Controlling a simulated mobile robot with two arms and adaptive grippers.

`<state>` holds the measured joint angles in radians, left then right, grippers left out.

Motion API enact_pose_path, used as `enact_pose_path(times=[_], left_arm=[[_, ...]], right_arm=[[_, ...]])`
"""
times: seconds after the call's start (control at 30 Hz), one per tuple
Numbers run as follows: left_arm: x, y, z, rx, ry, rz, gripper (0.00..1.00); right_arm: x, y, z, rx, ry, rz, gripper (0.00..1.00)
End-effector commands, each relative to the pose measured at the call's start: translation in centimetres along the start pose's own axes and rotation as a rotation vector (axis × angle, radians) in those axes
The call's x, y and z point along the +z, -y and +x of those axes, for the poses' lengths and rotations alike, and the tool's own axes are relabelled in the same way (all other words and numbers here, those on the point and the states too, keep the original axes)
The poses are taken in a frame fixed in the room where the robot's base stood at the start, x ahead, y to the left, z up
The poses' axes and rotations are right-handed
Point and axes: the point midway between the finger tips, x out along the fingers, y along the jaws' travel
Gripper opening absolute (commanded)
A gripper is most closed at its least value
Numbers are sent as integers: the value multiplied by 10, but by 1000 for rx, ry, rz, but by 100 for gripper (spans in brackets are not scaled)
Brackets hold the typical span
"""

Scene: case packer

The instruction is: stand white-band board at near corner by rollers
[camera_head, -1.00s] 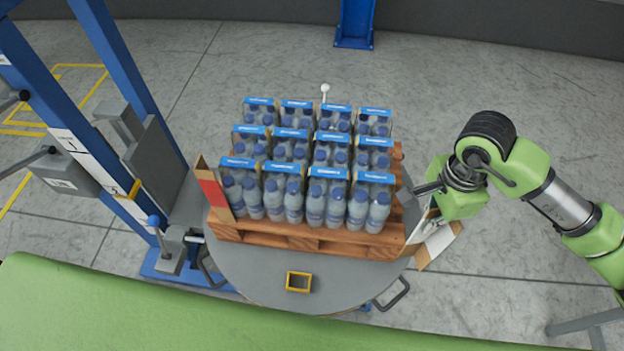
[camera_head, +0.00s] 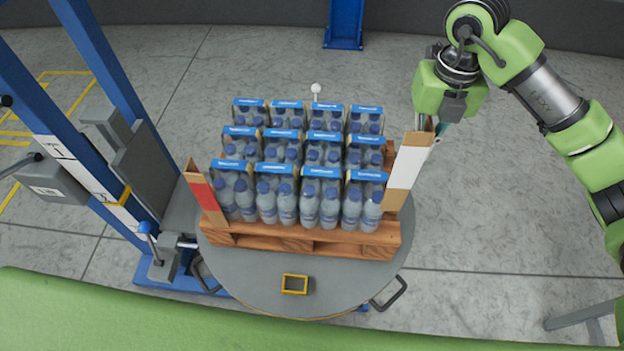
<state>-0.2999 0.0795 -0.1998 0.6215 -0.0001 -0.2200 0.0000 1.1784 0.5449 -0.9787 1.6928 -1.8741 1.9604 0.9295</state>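The white-band board (camera_head: 406,168) is a brown cardboard angle piece with a wide white band. It is roughly upright beside the right near corner of the bottle load, its top leaning outward in the picture. My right gripper (camera_head: 446,118) is at its upper end and appears shut on it; the fingertips are partly hidden. Whether the board's foot touches the wooden pallet (camera_head: 300,240) cannot be told. A similar red-band board (camera_head: 206,194) stands at the left near corner. Bottle packs (camera_head: 305,195) with blue labels fill the pallet in rows. My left gripper is not in view.
The pallet sits on a round grey turntable (camera_head: 255,285) with side handles and a yellow square frame (camera_head: 294,284). A blue machine frame (camera_head: 95,90) stands close on the left. A green surface (camera_head: 150,320) crosses the front.

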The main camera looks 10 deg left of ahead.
Motion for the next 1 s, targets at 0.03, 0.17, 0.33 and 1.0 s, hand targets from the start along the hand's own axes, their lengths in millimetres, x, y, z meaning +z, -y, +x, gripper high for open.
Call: enact_pose_path(times=[0.03,0.17,0.33,1.0], left_arm=[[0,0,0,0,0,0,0],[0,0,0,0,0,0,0],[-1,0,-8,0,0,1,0],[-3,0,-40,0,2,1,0]], right_arm=[[1,0,-1,1,0,15,0],[1,0,-1,1,-1,27,0],[-1,0,19,0,-6,26,0],[1,1,144,1,0,24,0]])
